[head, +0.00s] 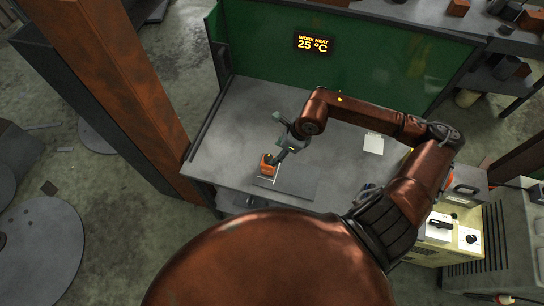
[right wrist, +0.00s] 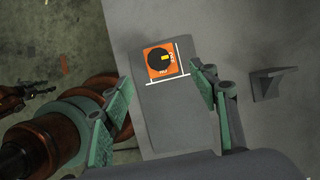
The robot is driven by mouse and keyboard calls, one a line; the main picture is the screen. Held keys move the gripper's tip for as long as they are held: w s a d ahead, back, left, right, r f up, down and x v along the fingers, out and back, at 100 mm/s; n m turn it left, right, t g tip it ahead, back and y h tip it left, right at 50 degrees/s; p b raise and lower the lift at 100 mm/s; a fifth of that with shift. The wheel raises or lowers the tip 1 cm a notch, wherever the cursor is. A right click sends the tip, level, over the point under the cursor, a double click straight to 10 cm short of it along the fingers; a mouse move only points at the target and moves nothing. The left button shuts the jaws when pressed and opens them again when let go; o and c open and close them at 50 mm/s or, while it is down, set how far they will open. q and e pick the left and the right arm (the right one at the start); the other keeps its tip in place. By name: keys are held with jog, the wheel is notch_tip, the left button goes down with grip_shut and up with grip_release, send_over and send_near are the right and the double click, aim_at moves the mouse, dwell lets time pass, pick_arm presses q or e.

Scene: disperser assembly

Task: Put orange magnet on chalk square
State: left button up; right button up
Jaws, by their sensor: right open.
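The orange magnet (right wrist: 156,72), a square block with a black dial on top, sits upright on a flat grey plate on the workbench. It also shows in the head view (head: 266,168). White chalk lines (right wrist: 168,79) show along its right and lower sides in the right wrist view, with a narrow gap to the lower line. The other sides of the chalk square are not visible. My right gripper (right wrist: 162,76) is open. Its green fingers are on either side of the magnet, apart from it in the picture.
The grey plate (right wrist: 180,125) extends beyond the magnet. A wedge-shaped bracket (right wrist: 272,84) stands on the workbench (head: 235,120) beside it. A white square (head: 373,144) lies further right. A green panel (head: 390,60) closes the back, and a rusty post (head: 120,90) stands at the left.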

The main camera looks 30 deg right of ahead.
jog(key=shift+v, duration=1.25)
